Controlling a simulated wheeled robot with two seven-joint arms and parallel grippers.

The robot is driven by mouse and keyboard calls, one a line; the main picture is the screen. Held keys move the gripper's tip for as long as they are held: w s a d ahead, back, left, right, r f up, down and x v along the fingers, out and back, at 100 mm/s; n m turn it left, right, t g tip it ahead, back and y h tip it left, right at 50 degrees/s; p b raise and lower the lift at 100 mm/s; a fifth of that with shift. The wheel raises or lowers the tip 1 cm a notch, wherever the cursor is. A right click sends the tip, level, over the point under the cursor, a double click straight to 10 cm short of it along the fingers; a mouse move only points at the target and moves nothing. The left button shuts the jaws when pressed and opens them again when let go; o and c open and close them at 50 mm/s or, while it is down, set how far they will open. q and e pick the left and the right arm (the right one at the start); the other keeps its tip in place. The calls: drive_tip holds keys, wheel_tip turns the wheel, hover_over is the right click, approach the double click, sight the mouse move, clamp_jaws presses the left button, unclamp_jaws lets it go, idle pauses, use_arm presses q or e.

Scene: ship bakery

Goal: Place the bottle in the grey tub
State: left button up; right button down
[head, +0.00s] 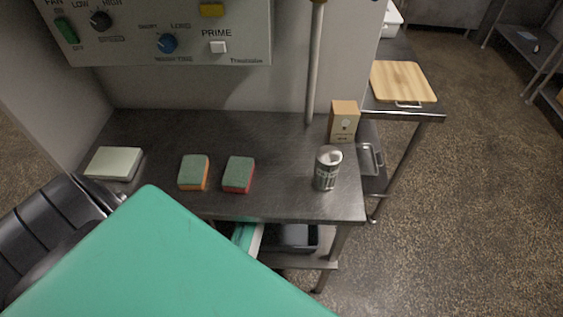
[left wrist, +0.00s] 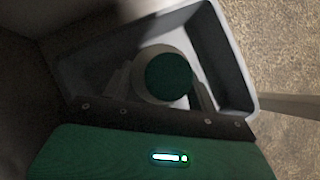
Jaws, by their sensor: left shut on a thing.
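The bottle (left wrist: 168,75) shows end-on in the left wrist view, a pale round body with a dark green round end. My left gripper (left wrist: 164,88) is shut on it, a finger on each side. Behind the bottle is the grey tub (left wrist: 237,75), its open inside facing the camera. The bottle overlaps the tub's opening in this view; I cannot tell how deep it is or whether it touches the floor. In the head view a dark grey tub (head: 291,239) sits on the shelf under the metal table, partly hidden by the tabletop. My right gripper is not in view.
On the metal table (head: 230,135) are two sponges (head: 194,172) (head: 238,174), a pale block (head: 114,162), a can (head: 327,170) and a small carton (head: 343,121). The table's front edge overhangs the shelf. A table leg (head: 335,255) stands right of the tub.

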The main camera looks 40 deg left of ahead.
use_arm(q)
drive_tip(key=shift+w+f+g+b, duration=0.6)
drive_tip(key=shift+w+g+b, duration=0.1)
drive_tip(key=shift+b, duration=0.2)
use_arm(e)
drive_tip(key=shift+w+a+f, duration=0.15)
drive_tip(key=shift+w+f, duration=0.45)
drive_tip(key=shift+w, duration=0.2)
use_arm(q)
drive_tip(key=shift+f, duration=0.15)
drive_tip(key=o, duration=1.4)
drive_tip(key=shift+s+f, duration=0.1)
drive_tip(key=shift+o, duration=0.2)
